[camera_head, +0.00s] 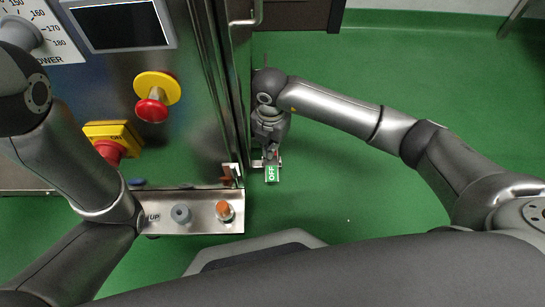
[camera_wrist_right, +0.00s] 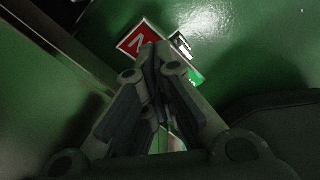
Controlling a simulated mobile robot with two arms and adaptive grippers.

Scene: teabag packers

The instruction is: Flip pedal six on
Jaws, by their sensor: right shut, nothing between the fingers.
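My right gripper (camera_head: 270,152) is low beside the machine's right side, pointing down. A small pedal with a green OFF label (camera_head: 271,174) shows just below its fingertips in the head view. In the right wrist view my right gripper (camera_wrist_right: 155,50) is shut and empty. Its tips overlap a red label with a white mark (camera_wrist_right: 138,40) and partly cover it. A green label edge (camera_wrist_right: 195,76) shows beside the tips. I cannot tell whether the tips touch the pedal. No pedal number is readable. My left arm enters at the left, but its gripper is not visible.
The steel machine (camera_head: 190,110) stands left of my right gripper, with a red emergency button (camera_head: 151,109), a red-yellow switch (camera_head: 108,148) and a button shelf (camera_head: 195,222). A door handle (camera_head: 251,14) is above. Green floor (camera_head: 370,200) to the right is clear.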

